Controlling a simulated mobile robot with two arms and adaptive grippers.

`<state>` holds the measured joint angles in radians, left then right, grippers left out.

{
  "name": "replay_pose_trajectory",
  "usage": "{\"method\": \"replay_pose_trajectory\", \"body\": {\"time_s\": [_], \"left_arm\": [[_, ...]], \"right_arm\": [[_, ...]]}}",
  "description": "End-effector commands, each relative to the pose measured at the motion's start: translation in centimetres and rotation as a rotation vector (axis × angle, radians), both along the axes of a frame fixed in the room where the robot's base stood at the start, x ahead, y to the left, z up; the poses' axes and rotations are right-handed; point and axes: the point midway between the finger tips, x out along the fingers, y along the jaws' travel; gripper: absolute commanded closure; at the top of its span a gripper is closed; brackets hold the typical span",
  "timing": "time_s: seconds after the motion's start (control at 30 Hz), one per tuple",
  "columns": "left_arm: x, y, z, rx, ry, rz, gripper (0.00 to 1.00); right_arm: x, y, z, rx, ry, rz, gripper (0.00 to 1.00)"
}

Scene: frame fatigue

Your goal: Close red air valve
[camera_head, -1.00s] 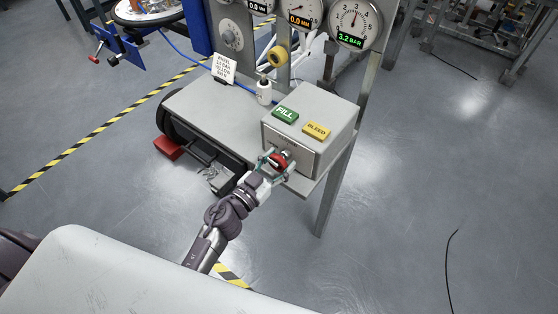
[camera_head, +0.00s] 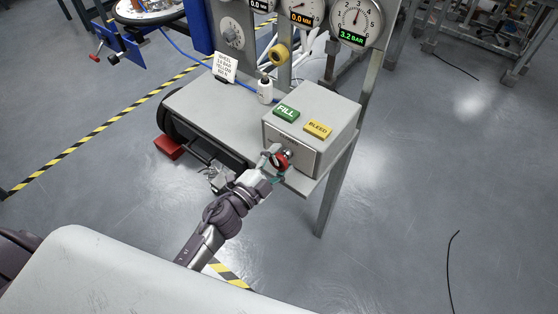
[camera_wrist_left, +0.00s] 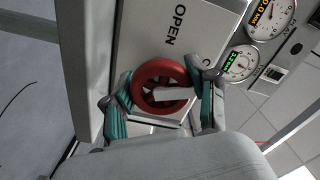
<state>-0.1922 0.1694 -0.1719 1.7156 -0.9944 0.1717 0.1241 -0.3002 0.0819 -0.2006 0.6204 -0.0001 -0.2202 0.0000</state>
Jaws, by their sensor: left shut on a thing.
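The red air valve (camera_head: 281,161) is a small red handwheel on the front face of a grey box (camera_head: 305,150). My left gripper (camera_head: 274,164) is at the valve, with a finger on either side of its rim. In the left wrist view the red wheel (camera_wrist_left: 160,86) sits between the green-padded fingers (camera_wrist_left: 162,98), which are shut on it. The word OPEN shows on the panel beside the wheel, and another label is partly cut off at the right. My right gripper is not in view.
The box carries a green FILL button (camera_head: 286,112) and a yellow BLEED button (camera_head: 318,129). A gauge (camera_head: 354,20) above reads 3.2 BAR. A white bottle (camera_head: 265,91) and a card (camera_head: 224,67) stand on the bench (camera_head: 205,112). Floor to the right is mostly clear.

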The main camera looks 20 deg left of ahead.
Motion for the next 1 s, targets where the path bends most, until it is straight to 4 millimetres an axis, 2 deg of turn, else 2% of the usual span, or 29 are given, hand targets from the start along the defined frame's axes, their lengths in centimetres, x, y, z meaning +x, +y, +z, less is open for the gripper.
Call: {"method": "replay_pose_trajectory", "body": {"time_s": [0.2, 0.5, 1.0], "left_arm": [[-0.01, -0.02, -0.05, 0.165, -0.06, -0.002, 0.77], [-0.01, -0.07, 0.04, 0.315, -0.115, -0.002, 0.77], [-0.03, -0.07, 0.07, 0.373, -0.136, -0.002, 0.77]], "right_arm": [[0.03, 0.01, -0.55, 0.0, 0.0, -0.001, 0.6], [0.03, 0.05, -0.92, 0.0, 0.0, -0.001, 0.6], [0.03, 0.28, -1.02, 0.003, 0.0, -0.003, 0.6]]}}
